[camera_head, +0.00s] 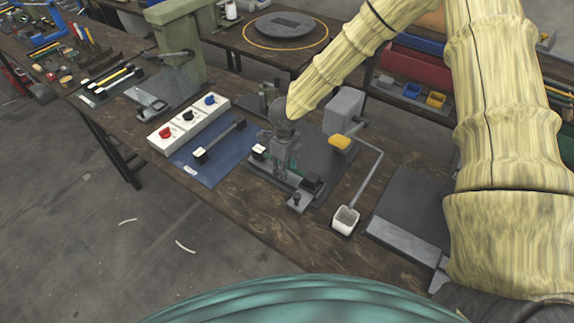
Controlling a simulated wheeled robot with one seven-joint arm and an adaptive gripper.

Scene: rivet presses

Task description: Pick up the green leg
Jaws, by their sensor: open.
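The green leg (296,167) lies on a grey fixture (297,201) near the middle of the workbench. Only a little green shows; a black end piece (312,184) is at its right and a block with a white top (259,151) at its left. My gripper (283,160) points down over the middle of it, with open jaws. The fingers hide the middle part, and I cannot tell whether they touch it.
A blue mat (213,170) with another bar (220,141) lies to the left, beside a white button box (187,123). A green press (180,45) stands behind left.

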